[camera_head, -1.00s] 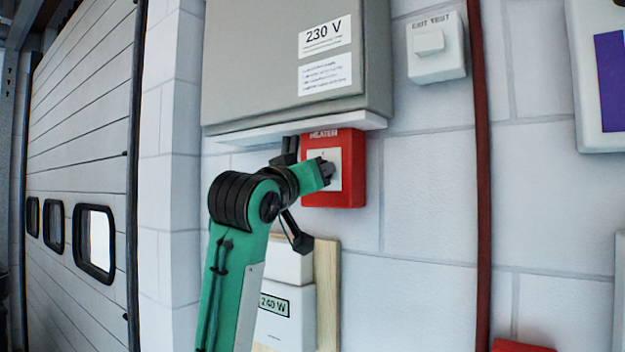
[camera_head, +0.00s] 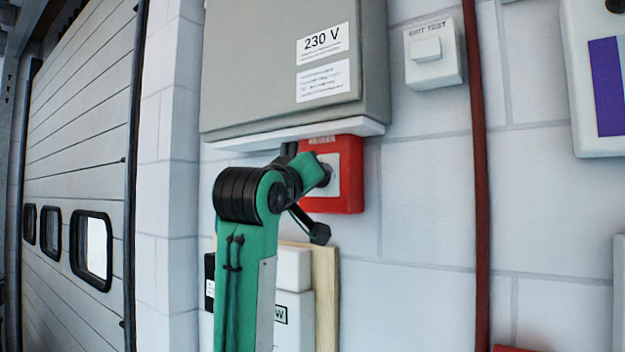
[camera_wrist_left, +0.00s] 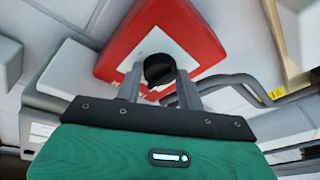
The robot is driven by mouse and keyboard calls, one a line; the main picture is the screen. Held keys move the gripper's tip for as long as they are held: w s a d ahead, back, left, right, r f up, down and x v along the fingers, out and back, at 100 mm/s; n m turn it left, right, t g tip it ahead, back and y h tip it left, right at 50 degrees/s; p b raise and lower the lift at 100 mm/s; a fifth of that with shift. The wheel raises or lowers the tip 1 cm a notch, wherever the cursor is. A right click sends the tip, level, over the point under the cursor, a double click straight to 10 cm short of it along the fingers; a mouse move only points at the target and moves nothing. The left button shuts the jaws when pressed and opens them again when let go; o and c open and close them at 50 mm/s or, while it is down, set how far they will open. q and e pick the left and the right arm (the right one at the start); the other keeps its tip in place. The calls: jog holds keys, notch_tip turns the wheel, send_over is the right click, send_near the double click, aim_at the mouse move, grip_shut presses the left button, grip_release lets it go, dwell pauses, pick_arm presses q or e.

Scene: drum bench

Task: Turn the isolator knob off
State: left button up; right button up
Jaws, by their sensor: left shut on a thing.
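The isolator is a red box (camera_head: 349,178) with a pale face plate, on the wall just below the grey cabinet. In the left wrist view the red box (camera_wrist_left: 193,28) is tilted and its black round knob (camera_wrist_left: 159,69) sits at the middle of the plate. My left gripper (camera_wrist_left: 160,78) has a finger on each side of the knob and is shut on it. In the head view my left gripper (camera_head: 325,172) reaches the face plate, and my green arm hides the knob and the box's left part. My right gripper is in neither view.
A grey cabinet (camera_head: 270,60) marked 230 V overhangs the box. A white switch marked exit test (camera_head: 432,52) is at upper right. A red vertical pipe (camera_head: 480,200) runs down the wall. White boxes on a wooden board (camera_head: 325,290) are below. The wall between is clear.

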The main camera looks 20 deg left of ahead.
pick_arm(q)
jog(key=o, duration=1)
jog(key=s+a+f+b, duration=0.2)
jog(key=s+b, duration=0.4)
jog(key=s, duration=0.7)
jog(key=shift+s+f, duration=0.2)
